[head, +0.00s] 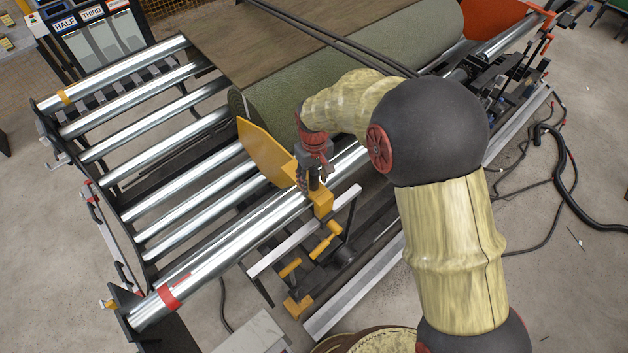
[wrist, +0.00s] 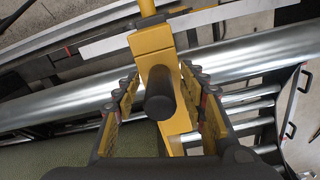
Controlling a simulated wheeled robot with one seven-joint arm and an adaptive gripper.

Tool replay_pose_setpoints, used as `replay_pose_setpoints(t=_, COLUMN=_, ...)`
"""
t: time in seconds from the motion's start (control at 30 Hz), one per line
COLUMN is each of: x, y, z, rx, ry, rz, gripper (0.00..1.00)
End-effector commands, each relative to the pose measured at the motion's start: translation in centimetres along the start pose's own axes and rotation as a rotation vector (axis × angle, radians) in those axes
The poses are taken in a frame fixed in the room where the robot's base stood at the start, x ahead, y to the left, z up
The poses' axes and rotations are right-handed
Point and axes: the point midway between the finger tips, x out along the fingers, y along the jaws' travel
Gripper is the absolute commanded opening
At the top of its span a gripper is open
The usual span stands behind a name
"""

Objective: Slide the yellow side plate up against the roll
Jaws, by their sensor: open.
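The yellow side plate (head: 262,152) stands at the near left end of the green turf roll (head: 325,85), over the rollers. It overlaps the roll's end in the head view, and I cannot tell whether they touch. The plate's yellow block (head: 322,203) sits at the front roller and shows large in the wrist view (wrist: 152,45). A black knob (wrist: 160,95) sticks out of it toward the wrist camera. My gripper (head: 314,183) is open, with its fingers (wrist: 162,100) on either side of the knob. No finger contact is visible. The roll shows at lower left in the wrist view (wrist: 45,160).
Bare steel rollers (head: 190,195) lie left of the plate. A pale rail (head: 305,230) and yellow clamp parts (head: 290,268) sit below the block. Machinery (head: 490,85) stands at the roll's far right. Black hoses (head: 560,180) lie on the right floor.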

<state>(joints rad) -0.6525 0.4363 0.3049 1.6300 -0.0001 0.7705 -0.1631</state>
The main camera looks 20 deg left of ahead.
Motion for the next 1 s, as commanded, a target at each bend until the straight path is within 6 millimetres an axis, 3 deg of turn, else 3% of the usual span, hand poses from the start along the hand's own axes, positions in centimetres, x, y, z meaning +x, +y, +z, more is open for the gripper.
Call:
replay_pose_setpoints(t=0.43, x=1.1, y=0.0, z=0.02, rx=0.0, ry=0.0, rz=0.0, gripper=0.41)
replay_pose_setpoints(t=1.0, x=1.07, y=0.0, z=0.02, rx=0.0, ry=0.0, rz=0.0, gripper=0.08)
